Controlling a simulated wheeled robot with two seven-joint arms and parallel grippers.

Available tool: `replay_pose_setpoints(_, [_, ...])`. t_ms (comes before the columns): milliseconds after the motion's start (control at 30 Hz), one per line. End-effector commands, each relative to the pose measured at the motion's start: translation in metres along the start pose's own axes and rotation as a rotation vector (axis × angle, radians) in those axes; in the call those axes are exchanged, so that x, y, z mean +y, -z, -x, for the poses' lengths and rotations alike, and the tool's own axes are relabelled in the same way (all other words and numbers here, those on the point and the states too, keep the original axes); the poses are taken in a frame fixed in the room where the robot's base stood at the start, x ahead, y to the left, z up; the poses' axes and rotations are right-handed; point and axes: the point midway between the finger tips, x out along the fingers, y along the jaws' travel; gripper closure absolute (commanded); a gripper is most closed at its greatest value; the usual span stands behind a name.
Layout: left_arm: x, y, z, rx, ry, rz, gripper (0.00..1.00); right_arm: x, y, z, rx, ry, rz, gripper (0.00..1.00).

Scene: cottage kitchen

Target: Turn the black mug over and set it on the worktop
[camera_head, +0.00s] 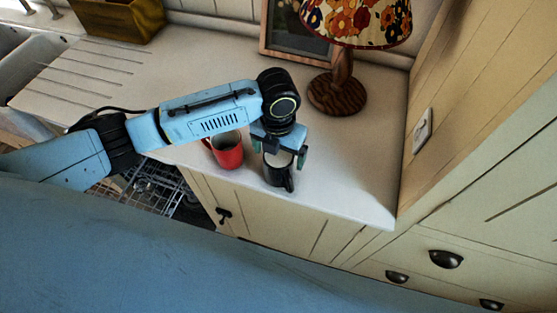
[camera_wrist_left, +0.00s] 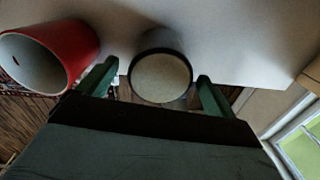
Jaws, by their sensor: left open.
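The black mug (camera_head: 279,176) stands on the pale worktop (camera_head: 345,160) near its front edge, with its handle towards the front right. Its upper end is a pale round face with a dark rim, which also shows in the left wrist view (camera_wrist_left: 161,77). The face looks flat, but I cannot tell for sure whether it is the base or the inside. My left gripper (camera_head: 279,152) is open above the mug, with a finger on either side of its upper part. The fingers also flank it in the left wrist view (camera_wrist_left: 157,73). My right gripper is not in view.
A red mug (camera_head: 228,155) stands upright close to the left of the black mug. A lamp (camera_head: 338,92) and a picture frame (camera_head: 295,40) stand behind. An open dishwasher rack (camera_head: 150,190) lies below the front edge at left. The worktop is clear to the right.

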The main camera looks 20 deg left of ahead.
Motion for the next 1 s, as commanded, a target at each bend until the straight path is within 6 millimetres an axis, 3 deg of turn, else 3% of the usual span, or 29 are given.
replay_pose_setpoints(200, [0.000, -0.001, 0.045, -0.003, -0.001, 0.000, 0.08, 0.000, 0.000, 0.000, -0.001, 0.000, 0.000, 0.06])
replay_pose_setpoints(400, [0.000, 0.000, 0.066, 0.000, 0.000, 0.001, 0.08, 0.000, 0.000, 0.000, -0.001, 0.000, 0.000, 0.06])
replay_pose_setpoints(1000, [-0.001, 0.001, 0.068, 0.001, 0.001, 0.004, 0.08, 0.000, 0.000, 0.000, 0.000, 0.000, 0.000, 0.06])
